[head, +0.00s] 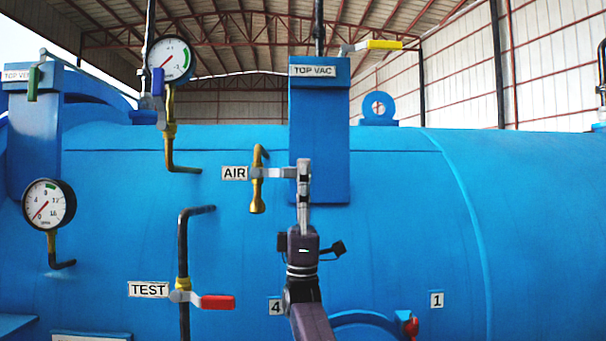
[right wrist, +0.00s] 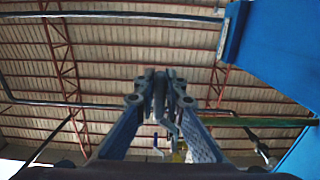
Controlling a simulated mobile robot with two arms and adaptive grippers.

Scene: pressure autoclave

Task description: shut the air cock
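The air cock (head: 257,190) is a brass fitting on the front of the blue vessel, right of the "AIR" label (head: 235,173). Its grey lever (head: 277,172) points right, level, across the upright brass pipe. My right gripper (head: 304,180) comes up from below and its fingers are at the lever's outer end, hiding the grip. In the right wrist view the fingertips (right wrist: 161,88) are close together with a dark piece between them, which looks like the lever's grip. My left gripper is not in view.
The "TOP VAC" blue box (head: 319,130) with a yellow-handled valve (head: 384,45) stands behind my gripper. The "TEST" valve (head: 216,302) with a red handle is lower left. Gauges (head: 171,59) and pipes stand left. The vessel front to the right is mostly clear.

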